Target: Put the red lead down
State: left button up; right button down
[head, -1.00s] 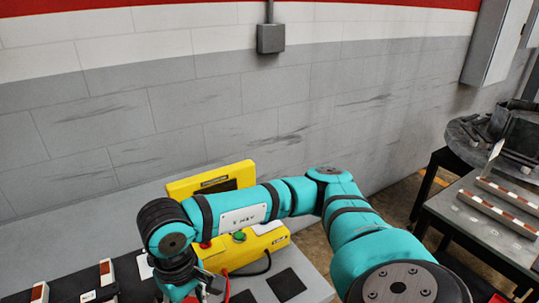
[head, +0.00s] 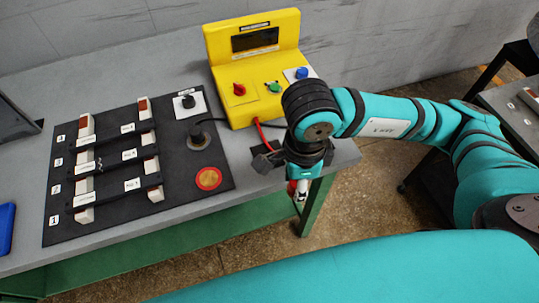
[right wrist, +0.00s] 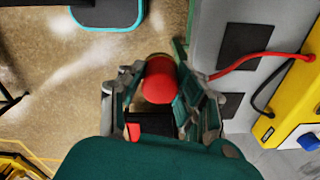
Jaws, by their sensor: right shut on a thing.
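The red lead is in my right gripper (head: 299,192), which is shut on its thick red end (right wrist: 160,82). In the right wrist view the red end sits between the two fingers (right wrist: 160,100), with floor behind it. The red cable (right wrist: 262,58) runs from the yellow tester (right wrist: 299,95) towards the gripper; in the head view a short red stretch (head: 260,135) shows beside the tester (head: 254,63). The gripper appears at the front right edge of the grey table (head: 330,153). In the head view the wrist hides part of the lead. My left gripper is out of view.
A black board (head: 110,212) with white and brown blocks, black bars and a red-rimmed disc (head: 208,178) lies left of the tester. Two dark square pads (right wrist: 247,46) (right wrist: 231,103) lie on the table. A blue object (head: 6,228) is at the far left.

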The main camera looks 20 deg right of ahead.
jog(key=m, duration=0.2)
jog(key=s+f+m, duration=0.1)
jog(key=m, duration=0.1)
jog(key=a+m, duration=0.1)
jog(key=shift+s+f+m+b, duration=0.15)
jog(key=shift+s+m+b, duration=0.15)
jog(key=shift+m, duration=0.1)
jog(key=shift+a+m, duration=0.15)
jog(key=shift+m, duration=0.55)
jog(key=p, duration=0.4)
send_over(269, 155)
jog(key=shift+s+f, duration=0.45)
jog(key=shift+f, duration=0.25)
jog(key=f+p, duration=0.1)
jog(key=f, duration=0.2)
jog(key=shift+w+f+p, duration=0.15)
jog(key=shift+w+p, duration=0.2)
jog(key=shift+w, duration=0.05)
jog(key=shift+f, duration=0.2)
jog(key=shift+f, duration=0.1)
